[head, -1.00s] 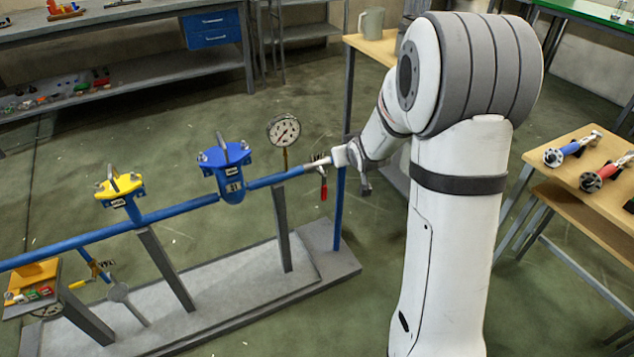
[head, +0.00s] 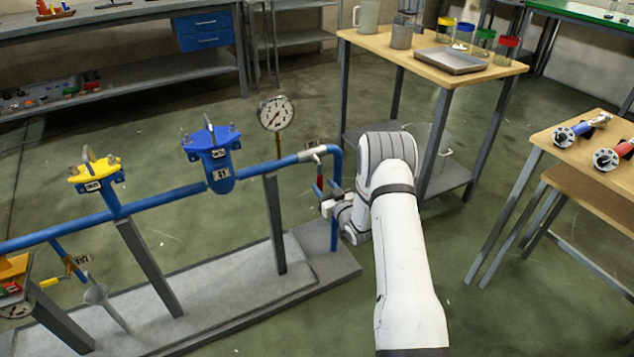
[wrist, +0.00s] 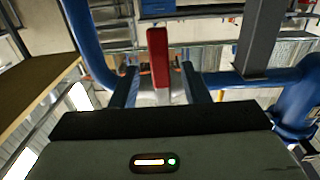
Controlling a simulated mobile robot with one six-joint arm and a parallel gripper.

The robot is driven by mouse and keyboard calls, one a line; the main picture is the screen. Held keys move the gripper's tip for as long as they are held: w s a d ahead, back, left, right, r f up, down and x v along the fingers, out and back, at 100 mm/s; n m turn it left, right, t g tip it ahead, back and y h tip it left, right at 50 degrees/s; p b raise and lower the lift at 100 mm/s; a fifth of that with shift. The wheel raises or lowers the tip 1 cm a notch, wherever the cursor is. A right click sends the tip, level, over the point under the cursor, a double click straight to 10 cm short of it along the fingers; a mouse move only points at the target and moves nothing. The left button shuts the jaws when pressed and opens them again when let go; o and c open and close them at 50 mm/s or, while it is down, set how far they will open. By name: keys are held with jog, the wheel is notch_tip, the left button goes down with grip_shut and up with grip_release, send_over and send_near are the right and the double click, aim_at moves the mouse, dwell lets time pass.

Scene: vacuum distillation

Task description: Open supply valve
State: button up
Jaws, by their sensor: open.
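The supply valve (head: 312,153) is a silver fitting at the right end of the blue pipe (head: 268,171), just before the pipe bends down. Its red lever (head: 320,183) hangs downward. My gripper (head: 327,196) is at the lever's lower end, to the right of the pipe stand's post. In the wrist view, the red lever (wrist: 158,52) lies between the two open dark fingers of my gripper (wrist: 160,75), with gaps on both sides. The lever's lower end is partly hidden by the gripper in the head view.
A round pressure gauge (head: 276,114) stands on the pipe left of the valve. A blue filter housing (head: 219,160) and a yellow-capped one (head: 97,175) sit further left. A wooden table (head: 500,70) with jars stands behind. Floor is free right of my arm.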

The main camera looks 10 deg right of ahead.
aim_at(320, 182)
jog(key=x, duration=0.5)
jog(key=shift+w+a+b, duration=0.1)
jog(key=shift+b, duration=0.3)
grip_shut()
